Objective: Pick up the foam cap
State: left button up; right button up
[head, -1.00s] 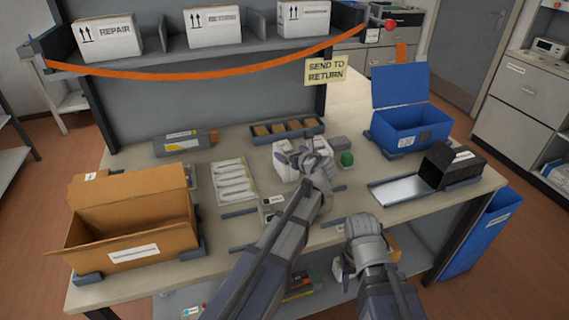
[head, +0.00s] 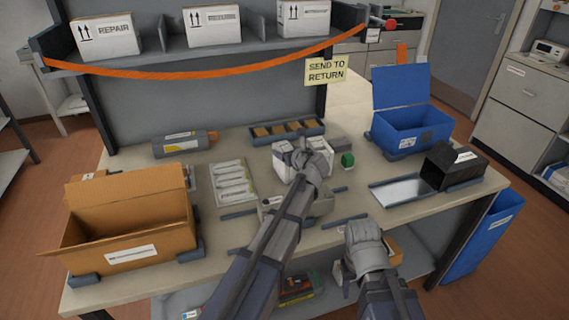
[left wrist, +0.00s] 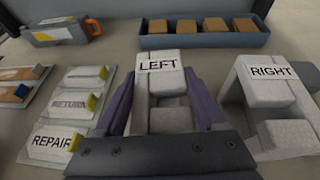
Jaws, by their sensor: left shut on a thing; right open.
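Two white foam caps stand side by side in the left wrist view, one labelled LEFT (left wrist: 160,68) and one labelled RIGHT (left wrist: 272,85). My left gripper (left wrist: 165,112) has its purple fingers on both sides of the LEFT foam cap and is shut on it. In the head view the left gripper (head: 303,165) partly hides the LEFT foam cap (head: 281,152). I cannot tell whether this cap is clear of the table. My right gripper (head: 350,272) is open near the table's front edge; its fingertips are mostly hidden by its own wrist.
An open cardboard box (head: 130,225) stands at the left and a blue lidded bin (head: 410,125) at the back right. A tray of brown blocks (head: 287,130) lies behind the caps.

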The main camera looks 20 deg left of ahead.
pick_arm(q)
jog(key=c, duration=0.5)
jog(key=shift+r, duration=0.1)
jog(key=shift+c, duration=0.2)
notch_tip(320, 180, up, 10)
jog(key=p, duration=1)
